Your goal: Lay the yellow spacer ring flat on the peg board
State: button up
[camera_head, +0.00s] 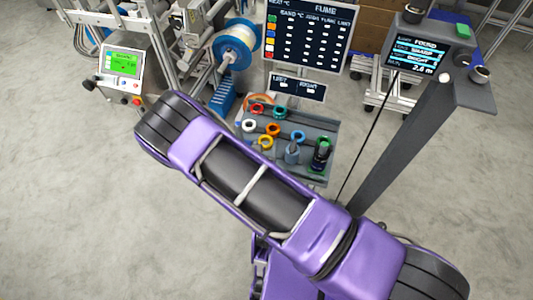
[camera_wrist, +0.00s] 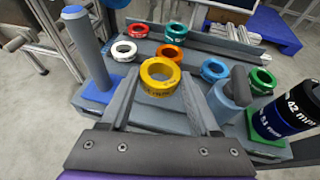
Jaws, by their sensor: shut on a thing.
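The yellow spacer ring (camera_wrist: 160,89) sits between the tips of my gripper (camera_wrist: 161,81) in the wrist view, and the fingers are shut on it. Its open face is turned toward the wrist camera. The ring also shows in the head view (camera_head: 264,149), just beyond my purple arm, which hides the gripper there. The grey peg board (camera_wrist: 196,58) is behind and below the ring; I cannot tell whether the ring touches it. The board also shows in the head view (camera_head: 318,124).
White (camera_wrist: 123,58), red (camera_wrist: 138,36), orange (camera_wrist: 170,60), teal (camera_wrist: 176,37), blue (camera_wrist: 214,76) and green (camera_wrist: 262,88) rings lie around. A tall blue-grey post (camera_wrist: 88,55) stands left. A shorter post (camera_wrist: 236,92) and a dark labelled cylinder (camera_wrist: 285,120) stand right.

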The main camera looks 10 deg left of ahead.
jog(key=shift+f+b, duration=0.45)
jog(key=shift+f, duration=1.65)
jog(key=shift+f, duration=0.25)
jog(key=o, duration=1.4)
jog(key=shift+r, duration=0.1)
jog(key=shift+s+r, duration=0.2)
jog(key=shift+r, duration=0.05)
jog(key=p+v, duration=0.1)
jog(key=v, duration=1)
jog(key=shift+s+r+p, duration=0.1)
jog(key=shift+s+p, duration=0.15)
jog(key=shift+p, duration=0.1)
